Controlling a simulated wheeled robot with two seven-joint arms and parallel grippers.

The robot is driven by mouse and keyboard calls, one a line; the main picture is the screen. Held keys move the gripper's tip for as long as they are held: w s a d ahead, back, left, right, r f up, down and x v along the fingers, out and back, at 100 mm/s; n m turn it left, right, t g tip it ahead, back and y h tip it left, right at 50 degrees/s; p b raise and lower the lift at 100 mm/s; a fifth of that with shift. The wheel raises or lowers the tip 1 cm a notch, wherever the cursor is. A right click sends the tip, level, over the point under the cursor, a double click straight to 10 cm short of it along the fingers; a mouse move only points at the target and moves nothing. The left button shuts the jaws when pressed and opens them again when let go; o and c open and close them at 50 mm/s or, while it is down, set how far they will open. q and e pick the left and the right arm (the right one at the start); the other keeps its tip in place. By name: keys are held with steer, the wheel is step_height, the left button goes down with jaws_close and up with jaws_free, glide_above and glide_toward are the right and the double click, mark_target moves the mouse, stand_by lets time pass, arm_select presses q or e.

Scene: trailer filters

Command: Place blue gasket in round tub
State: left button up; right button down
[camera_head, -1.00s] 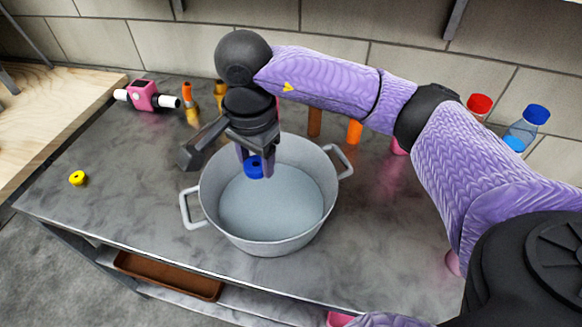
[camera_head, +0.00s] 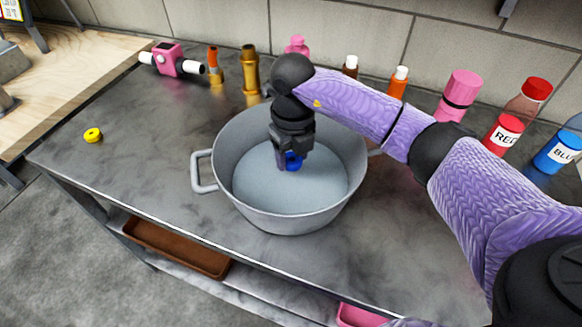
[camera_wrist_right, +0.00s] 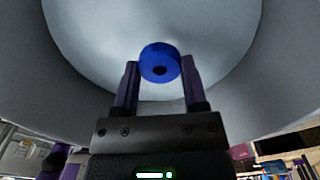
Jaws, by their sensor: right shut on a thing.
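The blue gasket (camera_head: 293,161) is a small thick ring with a dark hole. My right gripper (camera_head: 287,164) is shut on it, and the right wrist view shows the gasket (camera_wrist_right: 160,62) between the two fingertips (camera_wrist_right: 160,76). The round tub (camera_head: 203,172) is a grey pot with side handles on the metal table. The gripper and gasket are inside the tub's opening, over its pale bottom. I cannot tell whether the gasket touches the bottom. The tub wall also surrounds them in the right wrist view (camera_wrist_right: 75,95). My left gripper is not in view.
A yellow ring (camera_head: 93,135) lies at the table's left. A pink device (camera_head: 170,60), an orange-topped item (camera_head: 214,66) and a brass fitting (camera_head: 250,72) stand at the back. Bottles, including red (camera_head: 505,130) and blue (camera_head: 557,152), stand at the right. The table's left front is clear.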

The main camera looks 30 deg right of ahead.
mark_target(292, 180)
step_height(292, 180, down, 5)
steer(key=shift+r+b, duration=0.1)
steer(key=shift+b, duration=0.65)
steer(key=shift+r, duration=0.1)
steer(key=c, duration=0.5)
jaws_free()
steer(key=o, duration=0.4)
